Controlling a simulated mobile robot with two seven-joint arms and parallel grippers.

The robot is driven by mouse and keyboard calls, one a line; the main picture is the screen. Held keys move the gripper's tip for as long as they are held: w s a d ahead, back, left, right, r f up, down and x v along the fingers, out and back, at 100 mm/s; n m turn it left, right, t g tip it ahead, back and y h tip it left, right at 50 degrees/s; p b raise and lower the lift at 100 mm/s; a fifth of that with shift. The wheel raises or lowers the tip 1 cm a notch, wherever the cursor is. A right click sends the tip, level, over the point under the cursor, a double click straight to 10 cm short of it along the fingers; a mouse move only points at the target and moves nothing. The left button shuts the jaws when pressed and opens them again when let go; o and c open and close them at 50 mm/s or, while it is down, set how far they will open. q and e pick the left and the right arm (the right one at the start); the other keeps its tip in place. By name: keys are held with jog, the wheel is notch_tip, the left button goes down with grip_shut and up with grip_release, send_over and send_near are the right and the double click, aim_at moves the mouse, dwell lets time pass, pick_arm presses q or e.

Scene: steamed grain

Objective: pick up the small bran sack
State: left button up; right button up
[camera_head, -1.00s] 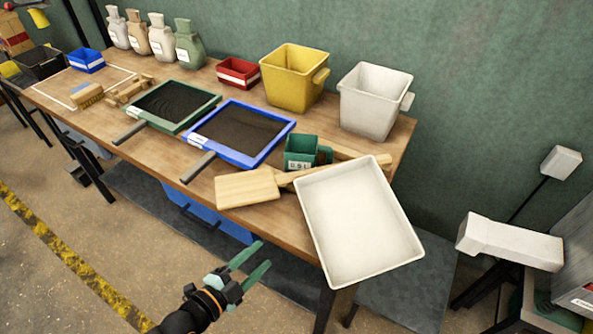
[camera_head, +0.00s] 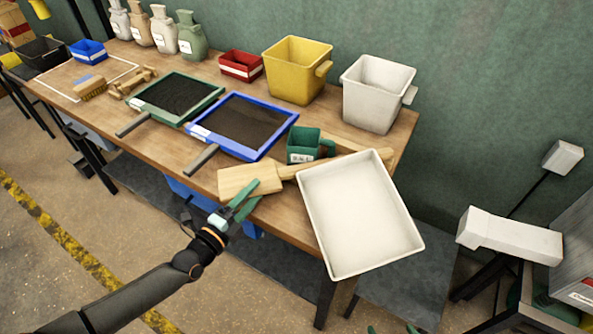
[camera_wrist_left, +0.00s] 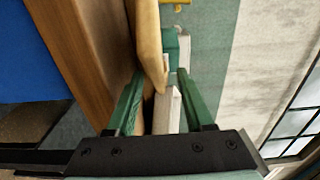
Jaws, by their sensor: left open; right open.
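Several small tied sacks stand in a row at the back left of the bench: a white one (camera_head: 120,20), a tan one (camera_head: 138,25), a pale one (camera_head: 163,32) and a green one (camera_head: 190,38). Their labels are too small to read, so I cannot tell which holds bran. My left gripper (camera_head: 246,197) is open and empty at the bench's front edge, by the wooden scoop, far from the sacks. Its open fingers also show in the left wrist view (camera_wrist_left: 161,98). My right gripper (camera_head: 391,330) shows only as green fingertips at the bottom edge.
The wooden scoop (camera_head: 250,179) and white tray (camera_head: 358,215) lie close to my left gripper. A blue-framed sieve (camera_head: 262,150), a green-framed sieve (camera_head: 170,118), a green cup (camera_head: 303,145), and yellow (camera_head: 295,75) and white (camera_head: 375,100) bins crowd the bench.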

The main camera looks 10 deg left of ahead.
aim_at(277, 170)
pick_arm(q)
jog(key=shift+d+b+x, duration=0.15)
jog(key=shift+b+x, duration=0.05)
jog(key=shift+x, duration=1.2)
jog(key=shift+d+b+x, duration=0.1)
jog(key=shift+b+x, duration=0.05)
jog(key=shift+x, duration=1.2)
jog(key=shift+s+f, duration=0.1)
jog(key=shift+f, duration=0.05)
jog(key=shift+c, duration=0.2)
grip_shut()
